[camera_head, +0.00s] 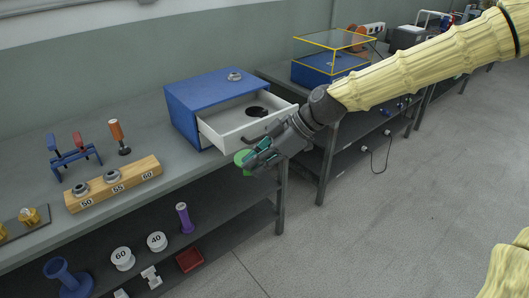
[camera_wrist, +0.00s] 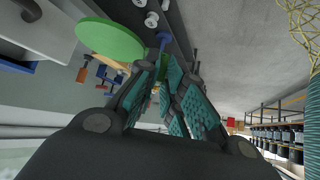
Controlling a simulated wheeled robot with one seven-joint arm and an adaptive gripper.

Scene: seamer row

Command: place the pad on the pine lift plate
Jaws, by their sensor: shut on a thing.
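A flat, round green disc, which I take for the pad (camera_head: 241,157), shows at the tip of my gripper (camera_head: 253,158), by the bench's front edge. In the wrist view the green disc (camera_wrist: 108,38) looks large, at the upper left beside the fingertips. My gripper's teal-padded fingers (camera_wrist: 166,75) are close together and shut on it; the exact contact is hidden. I cannot single out a pine lift plate for certain. A pine-coloured wooden block (camera_head: 118,193) marked 50, 55 and 60 lies on the bench at left, bearing metal rings.
A blue cabinet (camera_head: 192,99) stands on the bench, its white drawer (camera_head: 218,139) pulled out with a black item inside. An orange-handled tool (camera_head: 117,134) and a blue stand (camera_head: 75,156) stand at left.

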